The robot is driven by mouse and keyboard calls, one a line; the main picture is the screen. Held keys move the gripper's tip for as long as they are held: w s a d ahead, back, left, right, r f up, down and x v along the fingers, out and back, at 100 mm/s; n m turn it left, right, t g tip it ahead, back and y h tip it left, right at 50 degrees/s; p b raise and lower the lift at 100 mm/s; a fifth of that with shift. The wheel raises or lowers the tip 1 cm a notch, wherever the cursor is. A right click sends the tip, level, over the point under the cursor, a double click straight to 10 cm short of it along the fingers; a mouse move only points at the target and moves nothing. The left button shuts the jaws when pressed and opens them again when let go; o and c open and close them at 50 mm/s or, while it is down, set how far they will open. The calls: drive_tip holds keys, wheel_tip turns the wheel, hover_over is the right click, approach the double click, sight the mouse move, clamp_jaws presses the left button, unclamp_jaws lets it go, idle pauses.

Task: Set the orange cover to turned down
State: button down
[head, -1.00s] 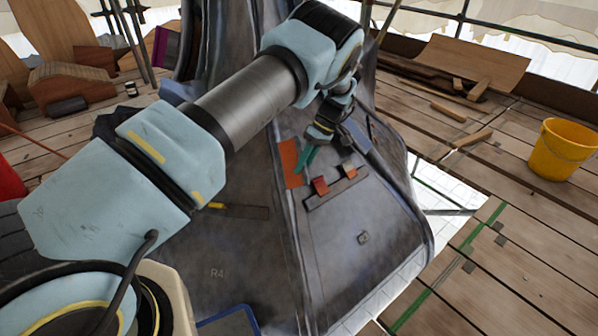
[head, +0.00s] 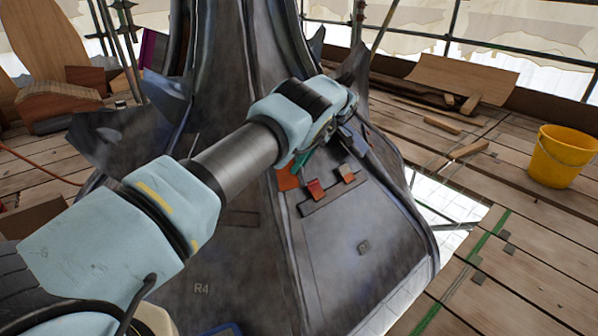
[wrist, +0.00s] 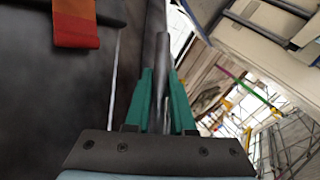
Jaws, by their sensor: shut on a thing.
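An orange patch (head: 287,180), which may be the orange cover, lies on the dark sloping spire face, its upper part hidden behind my gripper. To its right are a red-orange flap (head: 316,189) and a smaller red-orange flap with a pale top (head: 346,173) on a dark strip. My gripper (head: 302,160) is low over the face, just above the orange patch. In the wrist view its green fingers (wrist: 160,78) are shut on a grey bar (wrist: 163,55). A red-and-orange strip (wrist: 76,24) shows at upper left there, apart from the fingers.
The dark spire base (head: 240,260) fills the middle. A yellow bucket (head: 557,156) stands on the plank deck at right, with loose wood pieces (head: 468,150) nearby. A gap in the deck (head: 445,205) lies beside the spire. Scaffold poles and rails stand behind.

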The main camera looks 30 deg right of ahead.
idle(0.4)
drive_tip(key=c, duration=0.8)
unclamp_jaws()
drive_tip(key=shift+o, duration=0.2)
wheel_tip(320, 180, up, 10)
drive_tip(key=p, duration=0.2)
drive_tip(key=shift+p, duration=0.4)
